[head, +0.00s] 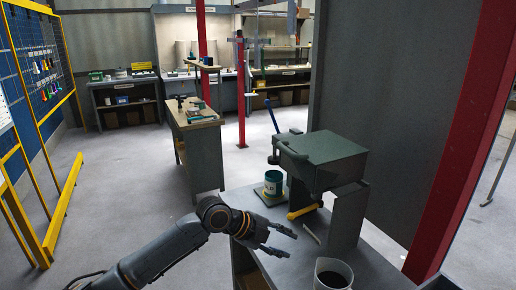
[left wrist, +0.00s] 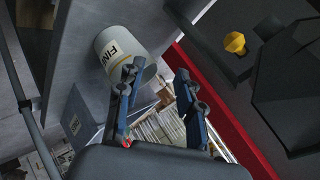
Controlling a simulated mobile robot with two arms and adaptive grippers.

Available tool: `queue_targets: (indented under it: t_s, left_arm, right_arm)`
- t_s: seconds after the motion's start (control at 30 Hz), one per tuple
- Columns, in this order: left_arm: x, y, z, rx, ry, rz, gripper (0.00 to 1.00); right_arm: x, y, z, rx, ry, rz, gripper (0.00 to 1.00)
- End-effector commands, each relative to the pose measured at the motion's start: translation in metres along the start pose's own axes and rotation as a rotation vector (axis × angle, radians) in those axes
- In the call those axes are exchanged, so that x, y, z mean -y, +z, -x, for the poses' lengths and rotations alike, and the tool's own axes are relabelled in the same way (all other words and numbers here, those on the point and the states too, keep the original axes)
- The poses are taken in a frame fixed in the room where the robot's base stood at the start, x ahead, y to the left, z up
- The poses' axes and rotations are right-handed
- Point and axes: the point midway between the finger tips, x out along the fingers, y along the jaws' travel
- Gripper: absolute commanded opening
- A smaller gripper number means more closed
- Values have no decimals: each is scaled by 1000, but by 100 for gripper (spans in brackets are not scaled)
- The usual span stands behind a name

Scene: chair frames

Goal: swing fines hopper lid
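A grey-green box-shaped machine with a flat lid-like top (head: 322,146) stands on the grey bench in the head view. The top looks closed, and its hinge cannot be made out. A yellow handle (head: 305,211) sticks out low on its front. My left gripper (head: 290,244) is open and empty over the bench, in front of and below the machine, apart from it. In the left wrist view its two fingers (left wrist: 160,70) are spread. A pale container labelled "FINE…" (left wrist: 122,45) lies beyond them, and a yellow knob (left wrist: 235,43) sits on a dark part. My right gripper is not in view.
A green-and-white can (head: 273,183) stands left of the machine. A jug with dark contents (head: 333,276) stands at the bench's near edge. A red post (head: 465,130) is at right. Open floor lies left.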

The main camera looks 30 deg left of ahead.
Motion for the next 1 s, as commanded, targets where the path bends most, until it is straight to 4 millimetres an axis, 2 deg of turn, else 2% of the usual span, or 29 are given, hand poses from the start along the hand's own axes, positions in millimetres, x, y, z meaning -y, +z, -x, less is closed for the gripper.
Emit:
queue_targets:
  t_s: [0.03, 0.2, 0.33, 0.4, 0.5, 0.67, 1.0]
  left_arm:
    - [33, 12, 18, 3, -51, -60, 37]
    - [122, 36, 83, 7, -221, -239, 37]
    - [166, 46, 125, 24, -322, -325, 37]
    - [180, 49, 140, 33, -357, -354, 37]
    - [192, 50, 153, 39, -389, -378, 37]
    - [201, 50, 153, 40, -400, -385, 37]
    - [220, 46, 110, 39, -399, -383, 37]
  right_arm:
    - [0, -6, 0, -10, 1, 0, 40]
    - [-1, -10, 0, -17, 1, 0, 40]
    - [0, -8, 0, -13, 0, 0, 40]
    - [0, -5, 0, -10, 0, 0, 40]
    - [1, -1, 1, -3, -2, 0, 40]
    - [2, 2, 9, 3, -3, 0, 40]
    - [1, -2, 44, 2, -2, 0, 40]
